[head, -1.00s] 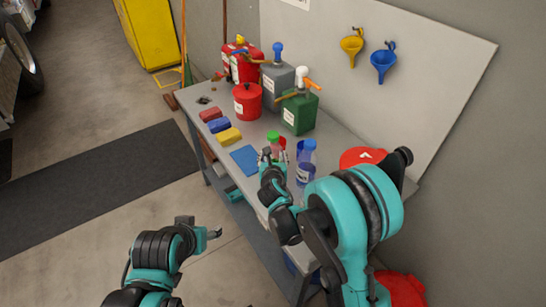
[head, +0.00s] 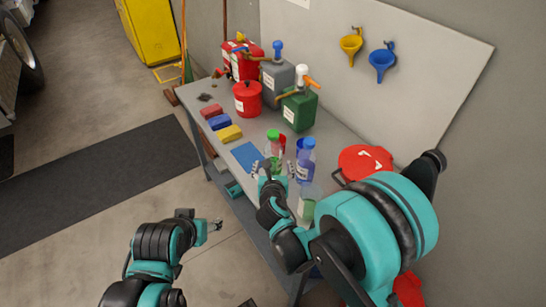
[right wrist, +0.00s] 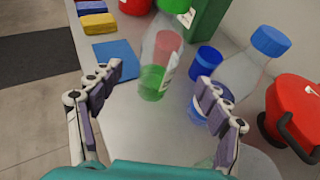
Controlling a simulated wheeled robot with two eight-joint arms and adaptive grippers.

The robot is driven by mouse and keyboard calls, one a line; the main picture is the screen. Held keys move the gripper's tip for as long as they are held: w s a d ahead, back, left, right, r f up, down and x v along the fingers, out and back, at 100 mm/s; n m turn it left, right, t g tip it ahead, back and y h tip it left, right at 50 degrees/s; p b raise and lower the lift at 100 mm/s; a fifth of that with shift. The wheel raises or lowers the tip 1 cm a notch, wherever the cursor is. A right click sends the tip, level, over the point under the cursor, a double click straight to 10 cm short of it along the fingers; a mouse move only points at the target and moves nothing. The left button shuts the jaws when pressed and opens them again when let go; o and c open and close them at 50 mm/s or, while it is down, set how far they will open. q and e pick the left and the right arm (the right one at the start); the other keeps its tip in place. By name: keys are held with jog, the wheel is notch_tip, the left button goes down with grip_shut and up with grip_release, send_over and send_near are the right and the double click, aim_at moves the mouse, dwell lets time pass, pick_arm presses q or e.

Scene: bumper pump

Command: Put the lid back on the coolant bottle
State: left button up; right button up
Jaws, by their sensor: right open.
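A clear bottle with a green cap (head: 273,135) and green liquid stands on the bench; it also shows in the right wrist view (right wrist: 155,85). Beside it stands a clear bottle with a blue cap (head: 304,163), also in the right wrist view (right wrist: 270,40). A third clear bottle with green in it (head: 307,208) stands nearer, partly behind my arm; its top is unclear. I cannot tell which is the coolant bottle or find a loose lid. My left gripper (head: 216,226) is off the bench.
A red can (head: 366,160) is at the right; a red pot (head: 247,98) and pump cans (head: 299,108) stand behind. A blue cloth (head: 246,156) and coloured blocks (head: 219,122) lie left.

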jog(key=shift+v, duration=1)
jog(key=shift+d, duration=0.1)
jog(key=s+d+r+m+g+h, duration=0.15)
jog(key=s+d+m, duration=0.25)
jog(key=d+m, duration=0.4)
jog(key=s+d+r+m+g, duration=0.25)
jog(key=d+m, duration=0.25)
jog(key=m, duration=0.5)
jog(key=s+d+m+g, duration=0.1)
jog(key=s+d+m, duration=0.1)
jog(key=s+m, duration=0.5)
jog(key=s+d+r+m+g+y, duration=0.1)
jog(key=s+d+m, duration=0.1)
jog(key=s+m, duration=0.6)
jog(key=m, duration=0.3)
jog(key=shift+d+r+g, duration=0.3)
jog(key=shift+y, duration=0.25)
